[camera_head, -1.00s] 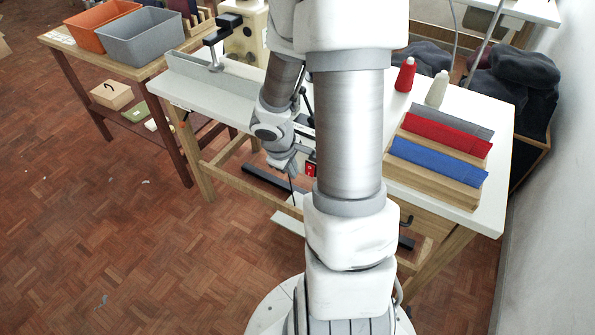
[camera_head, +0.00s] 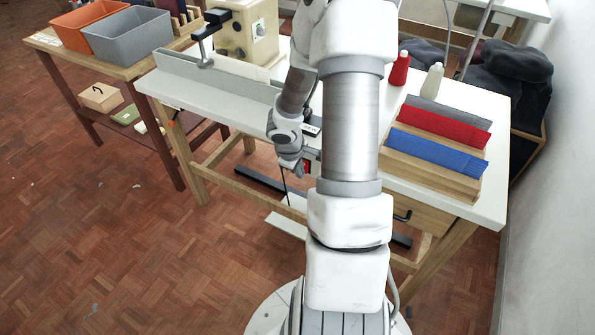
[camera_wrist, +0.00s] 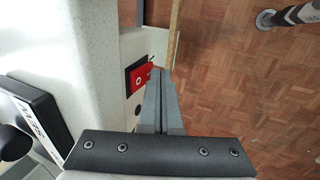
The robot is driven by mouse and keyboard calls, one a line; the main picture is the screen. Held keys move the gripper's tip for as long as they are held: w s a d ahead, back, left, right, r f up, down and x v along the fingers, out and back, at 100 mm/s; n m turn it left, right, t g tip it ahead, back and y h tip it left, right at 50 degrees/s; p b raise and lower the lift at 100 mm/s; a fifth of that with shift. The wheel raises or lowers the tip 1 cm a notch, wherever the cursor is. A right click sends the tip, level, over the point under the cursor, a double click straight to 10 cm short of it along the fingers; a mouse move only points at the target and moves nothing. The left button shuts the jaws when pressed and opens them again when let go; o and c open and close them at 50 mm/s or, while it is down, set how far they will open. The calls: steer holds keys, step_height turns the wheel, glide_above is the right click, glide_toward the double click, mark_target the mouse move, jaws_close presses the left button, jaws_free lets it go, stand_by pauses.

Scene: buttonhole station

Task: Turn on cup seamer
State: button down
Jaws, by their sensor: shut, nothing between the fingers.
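A red rocker switch (camera_wrist: 139,78) with white marks sits in a black frame on the pale panel at the table's front edge in the wrist view. It also shows as a small red patch in the head view (camera_head: 307,167). My gripper (camera_wrist: 157,73) is shut and empty, its fingertips at the right edge of the switch; I cannot tell whether they touch it. In the head view my gripper (camera_head: 297,168) is just left of the switch, partly behind my arm. A cream machine (camera_head: 236,42) with a black arm stands at the back of the table.
The white table (camera_head: 220,98) holds red and pale thread cones (camera_head: 400,68) and a wooden rack with red and blue cloth (camera_head: 436,152) at right. A side table with bins (camera_head: 130,40) stands at left. The floor at front left is mostly clear.

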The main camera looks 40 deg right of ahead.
steer(key=shift+w+d+f, duration=0.1)
steer(key=shift+d, duration=0.1)
stand_by(0.3)
steer(key=shift+r+p, duration=0.4)
steer(key=shift+r, duration=0.45)
